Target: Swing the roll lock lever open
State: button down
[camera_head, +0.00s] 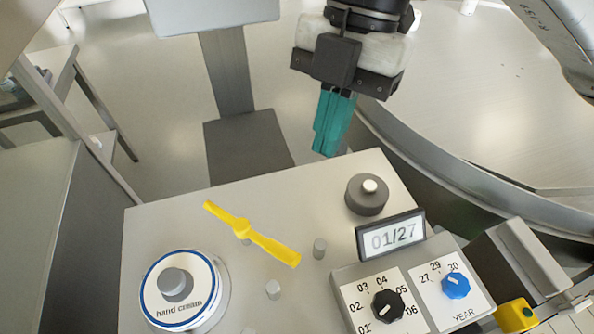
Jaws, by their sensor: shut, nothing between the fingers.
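The yellow lever (252,233) lies across the grey machine top, running from upper left to lower right, with a round hub at its middle. A white roll labelled "hand cream" (155,289) sits at the lower left of the lever, apart from it. My gripper (327,139) hangs at the upper right, above and behind the back edge of the machine top. Its teal fingers are together and empty, pointing down. It is clear of the lever.
A dark grey round knob (367,195) stands right of the lever. A display reading 01/27 (391,235) and a panel with a black dial (387,306) and a blue dial (455,286) are at the right. Short grey pegs (319,248) stand near the lever. The back left of the top is clear.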

aim_at(249, 230)
jog(key=b+x, duration=0.1)
jog(key=x, duration=0.9)
jog(key=shift+f, duration=0.25)
jog(key=shift+s+a+r, duration=0.1)
jog(key=shift+s+a, duration=0.2)
jog(key=shift+s, duration=0.2)
jog(key=shift+s+a, duration=0.35)
jog(key=shift+s, duration=0.15)
jog(key=shift+s+a, duration=0.4)
jog(key=shift+s, duration=0.2)
